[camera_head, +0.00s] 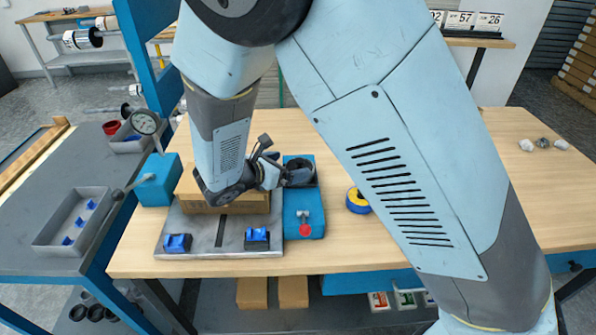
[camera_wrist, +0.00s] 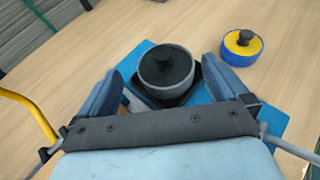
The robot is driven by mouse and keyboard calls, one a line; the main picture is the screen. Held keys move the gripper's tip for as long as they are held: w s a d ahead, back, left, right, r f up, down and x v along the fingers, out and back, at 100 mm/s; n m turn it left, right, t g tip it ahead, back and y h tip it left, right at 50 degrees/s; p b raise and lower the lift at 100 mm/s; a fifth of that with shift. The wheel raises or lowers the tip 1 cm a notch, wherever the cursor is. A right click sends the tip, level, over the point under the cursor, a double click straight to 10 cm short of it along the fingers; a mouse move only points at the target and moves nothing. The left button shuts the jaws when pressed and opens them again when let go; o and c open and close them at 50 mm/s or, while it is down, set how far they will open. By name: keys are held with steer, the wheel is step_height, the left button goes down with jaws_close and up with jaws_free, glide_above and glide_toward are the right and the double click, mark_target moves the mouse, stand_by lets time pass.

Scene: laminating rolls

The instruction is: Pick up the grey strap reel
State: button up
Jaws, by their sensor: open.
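The grey strap reel (camera_wrist: 150,77), a dark grey round reel with a black knob on top, sits on a dark square seat on a blue block (camera_wrist: 130,65) in the wrist view. My gripper (camera_wrist: 163,72) is open, with one blue-grey finger at the reel's left and one at its right. Gaps show between the fingers and the reel, so they appear apart.
A blue and yellow reel (camera_head: 357,201) stands on the wooden table right of the block. A metal plate (camera_head: 222,236) with blue clamps and a cardboard box (camera_head: 240,203) lie to the left. The table's right side is mostly clear.

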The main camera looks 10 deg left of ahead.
mark_target(296, 163)
steer(key=x, duration=0.5)
steer(key=shift+d+r, duration=0.25)
steer(key=shift+d, duration=0.05)
steer(key=c, duration=1)
